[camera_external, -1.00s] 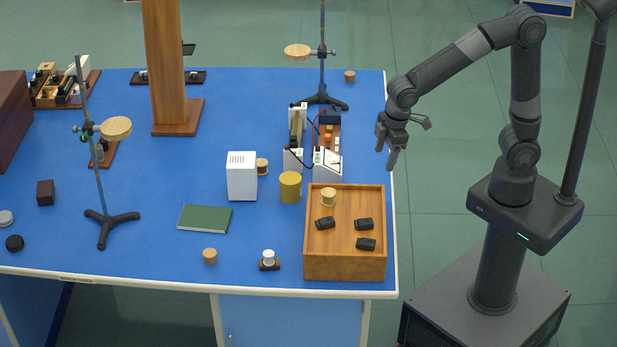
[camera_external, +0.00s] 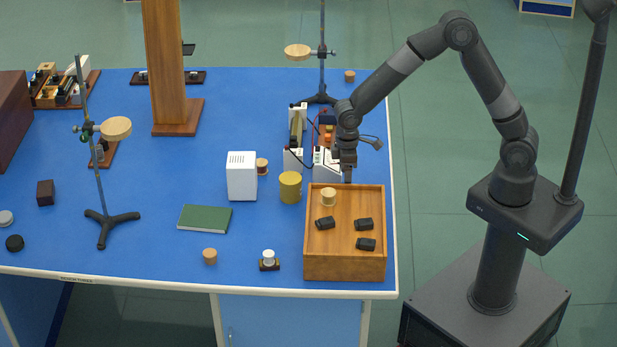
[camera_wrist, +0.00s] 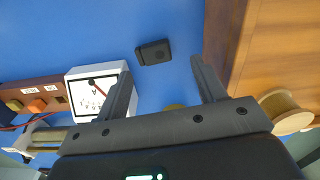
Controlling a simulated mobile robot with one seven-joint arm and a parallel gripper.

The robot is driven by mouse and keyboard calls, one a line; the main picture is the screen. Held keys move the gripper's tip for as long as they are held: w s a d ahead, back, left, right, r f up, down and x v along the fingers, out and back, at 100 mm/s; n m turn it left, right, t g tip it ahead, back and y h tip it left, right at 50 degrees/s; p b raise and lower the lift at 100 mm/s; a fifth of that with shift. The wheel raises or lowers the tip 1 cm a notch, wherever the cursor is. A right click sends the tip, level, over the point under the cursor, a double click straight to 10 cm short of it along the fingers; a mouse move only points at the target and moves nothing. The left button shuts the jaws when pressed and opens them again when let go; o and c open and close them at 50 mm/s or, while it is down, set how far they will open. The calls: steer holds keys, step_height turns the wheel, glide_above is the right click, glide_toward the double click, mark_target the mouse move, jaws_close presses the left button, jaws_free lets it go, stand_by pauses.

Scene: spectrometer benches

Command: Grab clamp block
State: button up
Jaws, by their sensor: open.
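A small black clamp block (camera_wrist: 153,52) lies on the blue bench top in the wrist view, between a white-cased meter and the wooden tray. It appears just beyond my fingertips, roughly between their lines, and is not touched. In the external view I cannot make it out behind my gripper and the tray. My gripper (camera_wrist: 160,72) is open and empty. In the external view my gripper (camera_external: 347,180) points down beside the tray's far edge. Three similar black blocks (camera_external: 325,223) lie inside the tray.
The wooden tray (camera_external: 345,268) also holds a pale spool (camera_external: 328,196). The white meter (camera_wrist: 97,92) stands close to my left finger in the wrist view. A yellow cylinder (camera_external: 290,187) and a white box (camera_external: 241,176) stand left of the tray.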

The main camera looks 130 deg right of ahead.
steer(key=f, duration=0.5)
steer(key=shift+s+d+f, duration=0.1)
steer(key=shift+d+f, duration=0.2)
steer(key=c, duration=1.1)
steer(key=shift+r, duration=0.15)
